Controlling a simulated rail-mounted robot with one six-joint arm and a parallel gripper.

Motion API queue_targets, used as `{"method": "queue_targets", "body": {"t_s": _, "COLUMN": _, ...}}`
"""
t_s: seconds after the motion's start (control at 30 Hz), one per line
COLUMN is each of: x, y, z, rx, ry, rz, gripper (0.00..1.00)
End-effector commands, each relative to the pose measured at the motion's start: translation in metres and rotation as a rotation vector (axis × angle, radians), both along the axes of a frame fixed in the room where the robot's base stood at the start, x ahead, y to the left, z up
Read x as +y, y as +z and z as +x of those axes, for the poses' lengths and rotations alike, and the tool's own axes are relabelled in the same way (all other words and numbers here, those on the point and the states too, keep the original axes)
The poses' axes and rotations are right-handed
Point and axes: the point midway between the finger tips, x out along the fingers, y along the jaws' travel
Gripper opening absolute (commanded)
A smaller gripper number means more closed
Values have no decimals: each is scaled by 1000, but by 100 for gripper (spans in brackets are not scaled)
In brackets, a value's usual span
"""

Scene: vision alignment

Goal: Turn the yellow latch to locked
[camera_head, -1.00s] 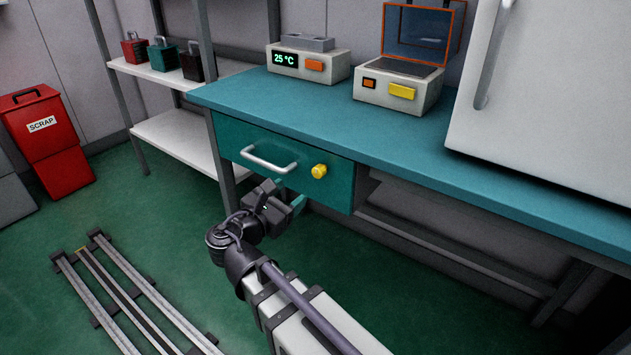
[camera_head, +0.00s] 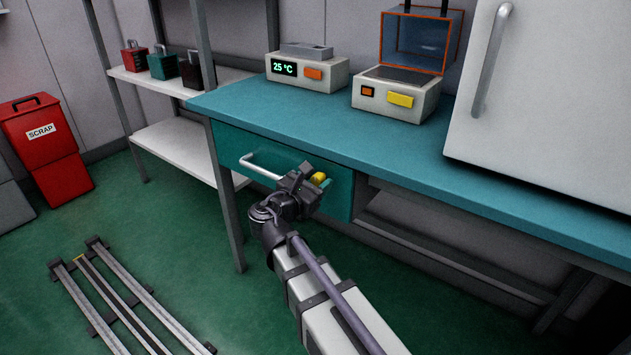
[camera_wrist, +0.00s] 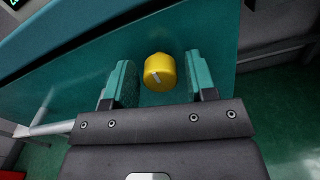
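The yellow latch (camera_head: 319,178) is a round knob on the teal drawer front, right of the drawer's handle. In the wrist view the yellow latch (camera_wrist: 160,72) shows a short pale mark on its face. My gripper (camera_head: 318,185) is in front of the drawer at the latch and partly hides it. In the wrist view my gripper (camera_wrist: 160,82) is open, its two teal fingers on either side of the latch with a visible gap on each side. The latch sits between them near the fingertips.
The silver drawer handle (camera_head: 262,167) is just left of my gripper. The teal bench top (camera_head: 340,135) overhangs above, with a temperature unit (camera_head: 305,70) and an open-lidded box (camera_head: 397,95) on it. A grey shelf post (camera_head: 225,190) stands left.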

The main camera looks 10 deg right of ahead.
Motion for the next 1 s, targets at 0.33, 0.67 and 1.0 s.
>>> {"method": "queue_targets", "body": {"t_s": 0.33, "x": 0, "y": 0, "z": 0, "rx": 0, "ry": 0, "rz": 0, "gripper": 18}}
{"method": "queue_targets", "body": {"t_s": 0.67, "x": 0, "y": 0, "z": 0, "rx": -13, "ry": 0, "rz": 11, "gripper": 10}}
{"method": "queue_targets", "body": {"t_s": 1.0, "x": 0, "y": 0, "z": 0, "rx": -135, "ry": -1, "rz": 114, "gripper": 10}}
